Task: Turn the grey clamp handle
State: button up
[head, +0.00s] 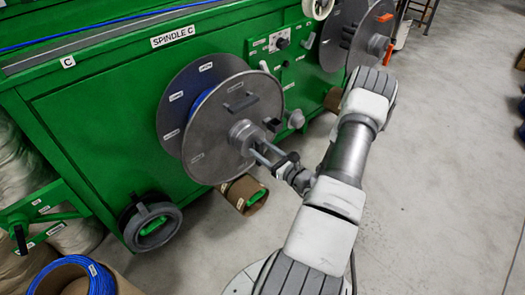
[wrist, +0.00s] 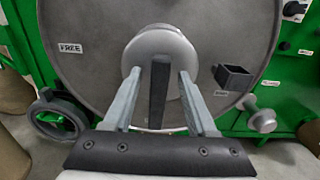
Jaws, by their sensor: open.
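The grey clamp hub (head: 247,136) sits at the centre of the grey spool disc (head: 206,155) on the green machine. In the wrist view the round hub (wrist: 160,48) is straight ahead, with a dark grey handle bar (wrist: 159,92) standing upright in front of it. My gripper (wrist: 157,98) is open, one finger on each side of the bar, with visible gaps. In the head view my gripper (head: 257,157) reaches the hub from the lower right, and the bar is largely hidden there.
A FREE label (wrist: 70,48) is left of the hub. A black square bracket (wrist: 235,77) projects from the disc at right. A grey knob (wrist: 262,120) is further right. A dark handwheel (head: 150,226) is at lower left. Open floor (head: 440,190) lies right.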

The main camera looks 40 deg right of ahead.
grip_shut()
dwell(1.4)
